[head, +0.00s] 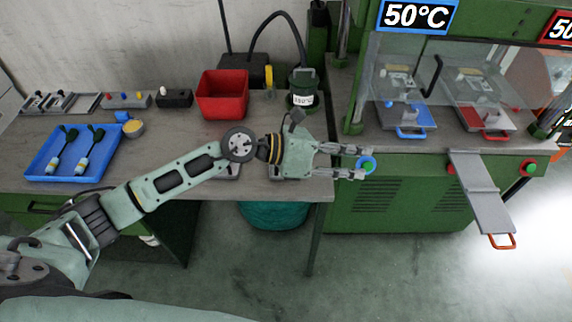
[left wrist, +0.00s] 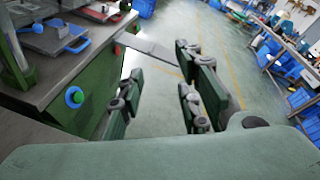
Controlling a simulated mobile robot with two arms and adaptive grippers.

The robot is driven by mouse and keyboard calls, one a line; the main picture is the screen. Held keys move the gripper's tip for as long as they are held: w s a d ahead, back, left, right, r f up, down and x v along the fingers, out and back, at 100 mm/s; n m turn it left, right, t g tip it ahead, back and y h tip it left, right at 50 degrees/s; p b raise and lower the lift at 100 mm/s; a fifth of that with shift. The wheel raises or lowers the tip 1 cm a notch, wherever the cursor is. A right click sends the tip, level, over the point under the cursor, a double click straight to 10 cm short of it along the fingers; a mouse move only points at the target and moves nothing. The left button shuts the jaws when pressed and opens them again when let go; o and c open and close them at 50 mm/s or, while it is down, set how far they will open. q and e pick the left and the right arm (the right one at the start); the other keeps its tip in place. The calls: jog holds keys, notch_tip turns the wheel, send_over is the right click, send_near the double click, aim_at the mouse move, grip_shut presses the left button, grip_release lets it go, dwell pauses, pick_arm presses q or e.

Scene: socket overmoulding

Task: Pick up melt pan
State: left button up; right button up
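No label names the melt pan, and I cannot tell for certain which thing it is. A dark green pot (head: 302,92) with a white temperature label stands at the back right of the bench. A small round yellow-topped dish (head: 133,128) lies beside the blue tray. My left gripper (head: 368,164) is open and empty, its fingers apart, past the bench's right end. It is in front of the blue-ringed button (head: 367,163) on the green press; the left wrist view shows that button (left wrist: 74,97) left of the fingers. My right gripper is not in view.
A blue tray (head: 35,172) with two green-handled items lies on the bench's left, and a red bin (head: 223,92) at the back. The press holds a blue-handled plate (head: 410,116) and a red-handled one (head: 488,118).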

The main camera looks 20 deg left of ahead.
pick_arm(q)
jog(key=w+a+f+m+g+y, duration=0.1)
jog(key=w+a+f+m+y, duration=0.3)
jog(key=a, duration=0.6)
jog(key=s+a+f+m+g+y, duration=0.1)
jog(key=a+f+m+y, duration=0.1)
jog(key=a+f+y, duration=0.6)
jog(key=w+f+p, duration=0.1)
jog(key=w+f+h+p, duration=0.1)
jog(key=shift+d+f+h+p, duration=0.1)
jog(key=shift+f+h+p, duration=0.2)
jog(key=shift+f+p, duration=0.1)
jog(key=shift+w+d+f, duration=0.2)
jog(key=shift+f, duration=0.4)
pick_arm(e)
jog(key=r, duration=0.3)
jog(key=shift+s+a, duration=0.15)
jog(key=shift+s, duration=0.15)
pick_arm(q)
jog(key=shift+c, duration=0.3)
grip_shut()
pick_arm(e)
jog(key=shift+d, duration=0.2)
pick_arm(q)
jog(key=shift+r, duration=0.1)
